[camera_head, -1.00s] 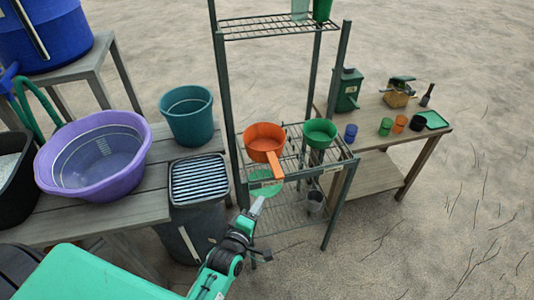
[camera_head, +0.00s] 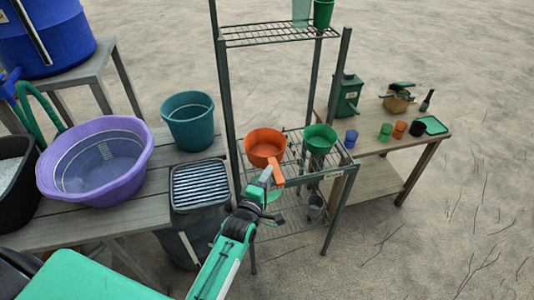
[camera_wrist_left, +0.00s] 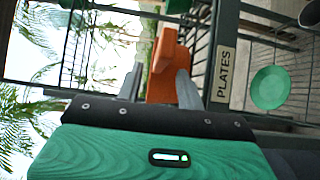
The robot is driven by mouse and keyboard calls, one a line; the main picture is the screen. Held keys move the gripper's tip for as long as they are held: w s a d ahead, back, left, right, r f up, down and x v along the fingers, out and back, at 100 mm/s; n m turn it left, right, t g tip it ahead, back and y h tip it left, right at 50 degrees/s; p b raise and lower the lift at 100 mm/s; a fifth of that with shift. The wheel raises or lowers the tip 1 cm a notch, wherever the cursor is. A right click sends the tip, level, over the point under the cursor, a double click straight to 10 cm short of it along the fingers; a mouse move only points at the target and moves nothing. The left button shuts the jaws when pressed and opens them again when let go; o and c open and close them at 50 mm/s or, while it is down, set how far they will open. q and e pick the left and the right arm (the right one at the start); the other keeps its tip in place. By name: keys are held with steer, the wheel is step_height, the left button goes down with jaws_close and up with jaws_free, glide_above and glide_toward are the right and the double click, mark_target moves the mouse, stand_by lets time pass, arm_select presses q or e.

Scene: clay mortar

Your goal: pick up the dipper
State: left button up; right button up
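The orange dipper (camera_head: 265,143) sits on the middle wire shelf of the rack, its flat handle (camera_head: 278,174) sticking out past the front edge. My left gripper (camera_head: 267,175) is at the handle, just left of it in the head view. In the left wrist view its two grey fingers (camera_wrist_left: 160,88) stand apart, with the orange dipper handle (camera_wrist_left: 160,70) showing between and beyond them. One finger overlaps the orange in the picture; I cannot tell whether it touches. My right gripper is not in view.
The rack's front edge (camera_wrist_left: 222,75) with a "PLATES" label is close to the left gripper. A green pot (camera_head: 320,138) stands right of the dipper. A green plate (camera_wrist_left: 270,87) lies on a lower shelf. A purple basin (camera_head: 95,160) and teal bucket (camera_head: 188,120) stand left.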

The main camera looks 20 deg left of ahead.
mark_target(270, 161)
arm_select(q)
steer(key=shift+w+d+p, duration=0.1)
steer(key=shift+w+p, duration=0.4)
steer(key=shift+w, duration=1.8)
jaws_close()
